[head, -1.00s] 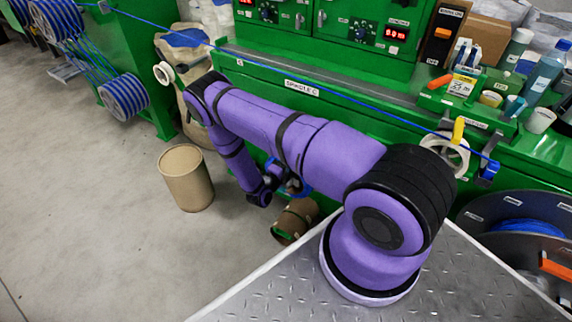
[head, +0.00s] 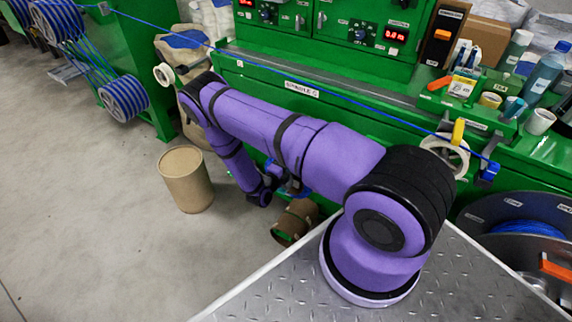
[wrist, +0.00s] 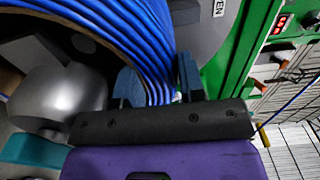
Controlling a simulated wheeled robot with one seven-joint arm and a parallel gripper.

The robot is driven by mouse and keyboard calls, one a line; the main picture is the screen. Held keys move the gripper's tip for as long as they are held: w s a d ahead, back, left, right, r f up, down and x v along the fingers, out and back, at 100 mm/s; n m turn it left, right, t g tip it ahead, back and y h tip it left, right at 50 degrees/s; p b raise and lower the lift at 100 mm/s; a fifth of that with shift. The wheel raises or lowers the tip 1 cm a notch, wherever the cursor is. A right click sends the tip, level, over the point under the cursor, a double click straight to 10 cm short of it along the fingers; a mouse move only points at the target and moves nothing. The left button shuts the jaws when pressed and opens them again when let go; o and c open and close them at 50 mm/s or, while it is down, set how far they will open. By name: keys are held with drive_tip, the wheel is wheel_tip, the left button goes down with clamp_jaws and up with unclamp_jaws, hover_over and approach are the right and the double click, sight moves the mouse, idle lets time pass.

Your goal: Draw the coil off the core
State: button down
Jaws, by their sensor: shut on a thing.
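In the wrist view, the coil of blue cable (wrist: 148,45) curves down from the upper left. My gripper (wrist: 159,82) has one dark finger on the inner side of the coil and one on its outer side, and is shut on its windings. A thin brown edge lines the inside of the coil. A rounded silver metal part (wrist: 62,95) sits within the ring; I cannot tell clearly where the core ends. In the head view, my arm hides most of the coil and gripper, low in front of the green machine.
The green machine (head: 262,75) stands close behind my arm, with a blue cable (head: 330,98) strung across its front. A brown drum (head: 186,180) stands on the floor to the left, and a brown cylinder (head: 295,221) lies below the arm. Open floor lies at the left.

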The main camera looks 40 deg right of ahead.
drive_tip(key=shift+v, duration=1.05)
idle(1.7)
drive_tip(key=v, duration=1.7)
idle(2.3)
drive_tip(key=shift+a+r, duration=0.15)
drive_tip(key=shift+r, duration=0.05)
